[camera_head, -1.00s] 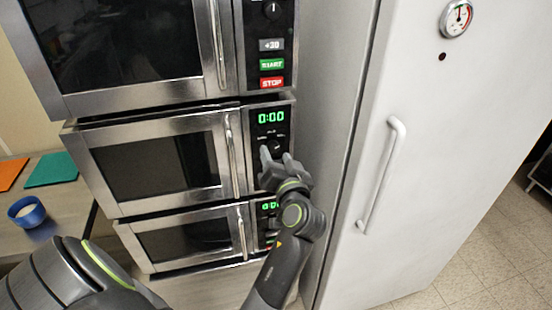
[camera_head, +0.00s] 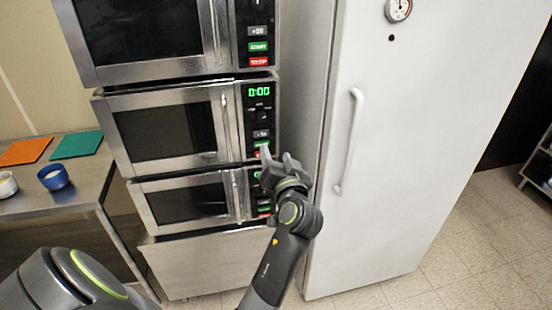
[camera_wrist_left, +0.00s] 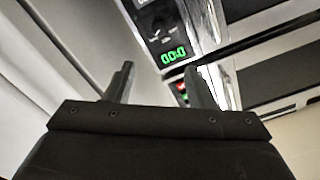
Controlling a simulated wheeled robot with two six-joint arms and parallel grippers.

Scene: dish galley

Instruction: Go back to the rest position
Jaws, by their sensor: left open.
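My left gripper (camera_head: 277,160) is open and empty in the head view. It is in front of the control panels of the stacked microwaves, and its forearm hides part of the lower panel. In the left wrist view its two fingers (camera_wrist_left: 160,85) stand apart with nothing between them. The middle microwave (camera_head: 170,132) has its door shut and its green display reads 0:00. That display (camera_wrist_left: 173,56) also shows in the left wrist view. My right gripper is not in view.
A tall white fridge (camera_head: 410,140) with a vertical handle stands right of the microwaves. A metal table (camera_head: 75,197) at the left holds orange (camera_head: 25,151) and teal (camera_head: 77,145) mats, a blue bowl (camera_head: 53,178) and a white bowl (camera_head: 6,184). Tiled floor is open at right.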

